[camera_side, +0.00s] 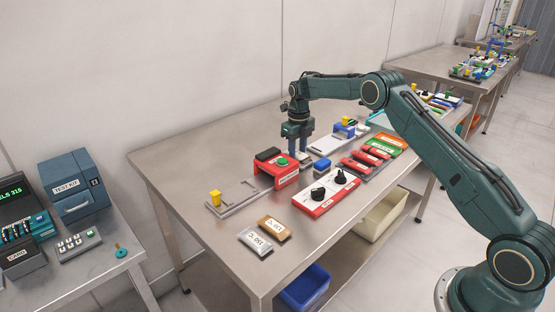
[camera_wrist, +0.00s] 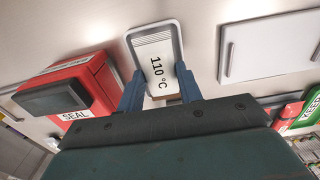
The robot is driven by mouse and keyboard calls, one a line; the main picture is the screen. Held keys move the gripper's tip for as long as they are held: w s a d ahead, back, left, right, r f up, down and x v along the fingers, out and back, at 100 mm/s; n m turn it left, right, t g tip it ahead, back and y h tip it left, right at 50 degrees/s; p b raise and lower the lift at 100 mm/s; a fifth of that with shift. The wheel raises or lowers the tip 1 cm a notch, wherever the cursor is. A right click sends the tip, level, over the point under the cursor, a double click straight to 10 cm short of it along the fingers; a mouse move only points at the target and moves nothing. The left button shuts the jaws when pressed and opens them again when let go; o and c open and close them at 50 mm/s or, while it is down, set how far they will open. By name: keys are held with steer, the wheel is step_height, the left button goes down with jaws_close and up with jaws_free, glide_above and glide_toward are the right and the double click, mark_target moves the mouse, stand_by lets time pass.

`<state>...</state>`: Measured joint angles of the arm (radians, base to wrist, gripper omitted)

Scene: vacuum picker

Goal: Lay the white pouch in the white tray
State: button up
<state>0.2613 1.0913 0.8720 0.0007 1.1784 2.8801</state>
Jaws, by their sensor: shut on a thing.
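My gripper (camera_wrist: 160,90) is shut on the white pouch (camera_wrist: 160,48), which has a grey rim and reads "110 °C" in the wrist view. One blue finger lies along each side of it. In the side view my gripper (camera_side: 300,158) points down over the steel table, just behind the red sealer, and the pouch cannot be made out clearly there. What looks like the white tray (camera_wrist: 268,48), a flat white panel, lies to the right of the pouch in the wrist view. It also shows right of my gripper in the side view (camera_side: 328,144).
The red sealer (camera_side: 277,170) marked "SEAL" stands close beside my gripper. A red panel with black knobs (camera_side: 318,198), a silver pouch (camera_side: 256,242) and a brown pouch (camera_side: 273,229) lie nearer the front. A grey fixture (camera_side: 235,199) is at left. The table's back left is clear.

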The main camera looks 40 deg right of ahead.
mark_target(297, 153)
steer(key=shift+f, duration=0.5)
steer(key=o, duration=0.9)
steer(key=shift+f, duration=0.1)
steer(key=shift+o, duration=0.3)
steer(key=shift+a, duration=0.1)
steer(key=shift+s+a+f, duration=0.1)
steer(key=shift+f, duration=0.05)
step_height(297, 153, up, 14)
steer(key=shift+d, duration=0.2)
